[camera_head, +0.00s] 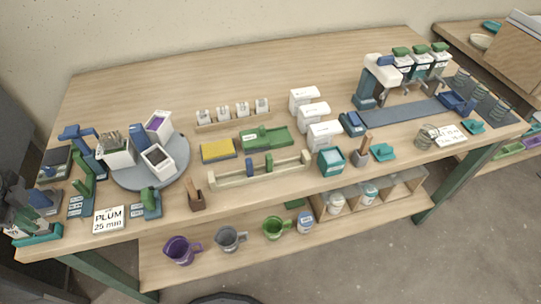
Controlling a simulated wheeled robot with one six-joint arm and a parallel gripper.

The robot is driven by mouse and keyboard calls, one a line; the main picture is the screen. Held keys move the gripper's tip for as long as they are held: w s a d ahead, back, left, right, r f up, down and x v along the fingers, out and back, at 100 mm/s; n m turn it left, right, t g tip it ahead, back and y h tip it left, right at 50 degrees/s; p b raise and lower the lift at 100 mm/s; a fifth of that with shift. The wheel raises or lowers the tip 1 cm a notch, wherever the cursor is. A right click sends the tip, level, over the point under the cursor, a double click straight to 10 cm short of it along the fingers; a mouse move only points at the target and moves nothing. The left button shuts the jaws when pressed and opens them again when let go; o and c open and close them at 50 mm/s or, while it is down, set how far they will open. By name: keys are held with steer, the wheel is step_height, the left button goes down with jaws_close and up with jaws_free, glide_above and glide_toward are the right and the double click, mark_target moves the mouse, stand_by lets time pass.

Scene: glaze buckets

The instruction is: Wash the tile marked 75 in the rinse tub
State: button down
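Several small white tiles stand in a row on a wooden rack (232,122) at the table's middle left. They include one at the left end (203,116) and one at the right end (262,105). Their marks are too small to read, so I cannot tell which is 75. No tub is clearly labelled as the rinse tub. A white square bucket with purple contents (149,137) and another white bucket (152,171) stand on a grey round turntable (187,170). A small teal tub (331,162) stands near the front edge.
A yellow sponge-like block (218,149) and a green tray (276,143) lie before the rack. A wooden rail (262,177) runs along the front. White boxes (313,116) stand at the middle. Mugs (177,250) sit on the lower shelf. The table's back left is bare.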

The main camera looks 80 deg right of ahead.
steer(key=shift+r+p, duration=3.2)
steer(key=shift+r, duration=0.6)
steer(key=shift+f, duration=0.1)
